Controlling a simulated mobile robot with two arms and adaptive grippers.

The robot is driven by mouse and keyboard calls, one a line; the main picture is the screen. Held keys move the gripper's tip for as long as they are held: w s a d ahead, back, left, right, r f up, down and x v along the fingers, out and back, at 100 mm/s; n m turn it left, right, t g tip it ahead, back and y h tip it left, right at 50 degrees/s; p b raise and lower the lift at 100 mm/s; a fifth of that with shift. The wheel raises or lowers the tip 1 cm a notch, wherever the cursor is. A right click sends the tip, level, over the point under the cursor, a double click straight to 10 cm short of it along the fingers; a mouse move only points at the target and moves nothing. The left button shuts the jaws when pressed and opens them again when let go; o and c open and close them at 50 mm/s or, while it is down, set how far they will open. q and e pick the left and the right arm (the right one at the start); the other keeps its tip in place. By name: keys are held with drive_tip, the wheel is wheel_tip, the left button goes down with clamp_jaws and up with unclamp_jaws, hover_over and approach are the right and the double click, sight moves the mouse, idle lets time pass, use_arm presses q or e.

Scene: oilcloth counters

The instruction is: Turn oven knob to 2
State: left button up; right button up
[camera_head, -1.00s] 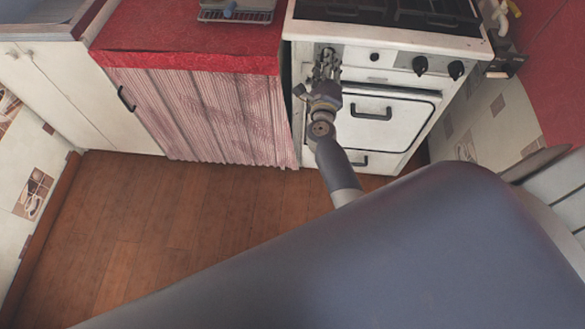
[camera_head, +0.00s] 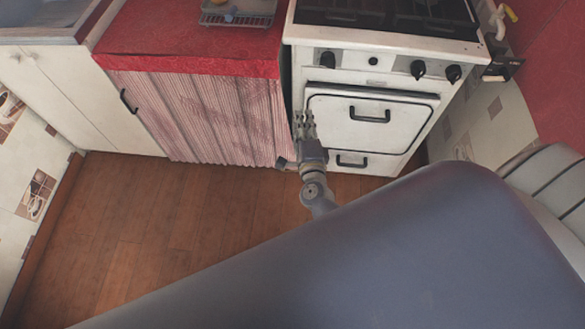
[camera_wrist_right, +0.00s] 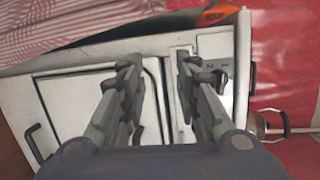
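The white oven (camera_head: 352,132) stands at the upper right in the head view. My right gripper (camera_head: 304,122) is below the left knob, in front of the oven's left edge, apart from the knob. Its fingers stand apart and empty in the wrist view (camera_wrist_right: 158,64). My left gripper is not in view.
The oven door handle (camera_head: 370,118) and a drawer handle (camera_head: 352,162) stick out from the oven front. A red-covered counter (camera_head: 190,35) with a striped curtain (camera_head: 200,115) adjoins on the left. The wooden floor (camera_head: 170,220) is clear.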

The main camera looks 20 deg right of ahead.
drive_tip(key=s+a+f+n+g+y, duration=0.1)
drive_tip(key=s+a+f+n+y, duration=0.1)
drive_tip(key=f, duration=0.5)
drive_tip(key=s+a+f+n+g+y, duration=0.1)
drive_tip(key=s+a+f+n+y, duration=0.1)
drive_tip(key=f+n, duration=0.4)
drive_tip(key=shift+s+a+f+n+g, duration=0.3)
drive_tip(key=shift+s+a+f+n, duration=0.15)
drive_tip(key=shift+s+a, duration=0.55)
drive_tip(key=shift+w+a, duration=0.1)
